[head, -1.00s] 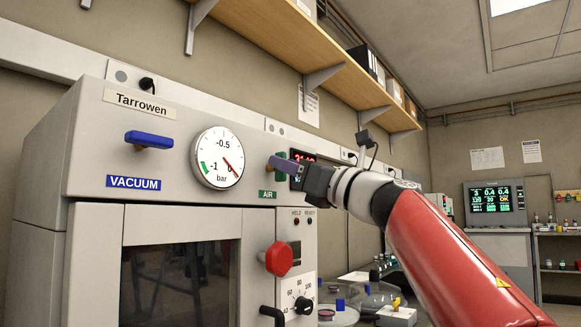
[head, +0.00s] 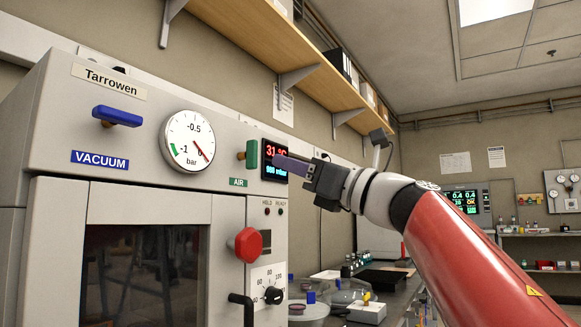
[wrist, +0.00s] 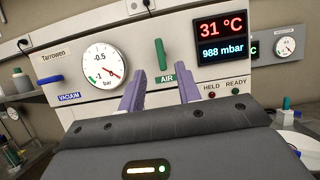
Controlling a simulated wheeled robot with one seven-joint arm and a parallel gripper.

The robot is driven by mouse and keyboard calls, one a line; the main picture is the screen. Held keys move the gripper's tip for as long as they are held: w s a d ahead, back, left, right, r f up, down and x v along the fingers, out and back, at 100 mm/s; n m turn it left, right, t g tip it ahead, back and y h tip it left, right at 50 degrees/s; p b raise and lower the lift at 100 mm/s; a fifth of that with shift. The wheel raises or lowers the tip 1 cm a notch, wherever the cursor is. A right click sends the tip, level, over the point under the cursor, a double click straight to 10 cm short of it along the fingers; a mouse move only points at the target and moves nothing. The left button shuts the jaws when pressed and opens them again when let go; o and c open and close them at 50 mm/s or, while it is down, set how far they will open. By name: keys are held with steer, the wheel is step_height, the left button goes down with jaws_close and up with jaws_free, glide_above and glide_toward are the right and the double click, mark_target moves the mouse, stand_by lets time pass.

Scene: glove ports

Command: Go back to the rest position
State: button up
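My gripper (head: 282,164) is in front of the vacuum oven's panel, just right of the green AIR handle (head: 252,154), and looks apart from it. In the wrist view, its two purple fingers (wrist: 160,96) are spread with nothing between them. The green handle (wrist: 161,54) stands upright beyond the gap. The blue VACUUM handle (head: 118,115) lies roughly level at the upper left. The round gauge (head: 188,141) sits between the handles, its needle pointing to the lower right. The display (wrist: 221,38) reads 31 °C and 988 mbar; my fingers overlap its edge in the head view.
The red knob (head: 246,245) and a black door handle (head: 243,305) stick out below the panel. A wooden shelf (head: 270,55) on brackets runs above. A bench with dishes and a black tray (head: 385,278) lies to the right, below my arm.

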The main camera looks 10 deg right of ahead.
stand_by(0.3)
steer(key=d+f+m+t+h, duration=0.2)
steer(key=d+m+t+h, duration=0.3)
steer(key=m, duration=0.5)
steer(key=d+f+m+t+h, duration=0.2)
steer(key=m+t+h, duration=0.3)
steer(key=m, duration=0.5)
steer(key=s+d+f+m+g+h, duration=0.1)
steer(key=d+f+m+g+h, duration=0.3)
steer(key=f+m, duration=0.45)
steer(key=s+d+f+m+g+h, duration=0.1)
steer(key=d+f+m+g+h, duration=0.1)
steer(key=f+m+h, duration=0.65)
steer(key=s+a+f+m+g+y, duration=0.1)
steer(key=s+f+m+g, duration=0.2)
steer(key=s+f, duration=0.3)
steer(key=s+a+f+m+g+y, duration=0.1)
steer(key=s+f+g, duration=0.4)
steer(key=f, duration=1.2)
steer(key=s+a+f+m+g+y, duration=0.2)
steer(key=s+f+m+g, duration=0.2)
steer(key=s+f, duration=0.4)
step_height(320, 180, down, 3)
steer(key=shift+s+f+m+y, duration=0.15)
steer(key=shift+s+m+y, duration=0.2)
steer(key=shift+m, duration=0.45)
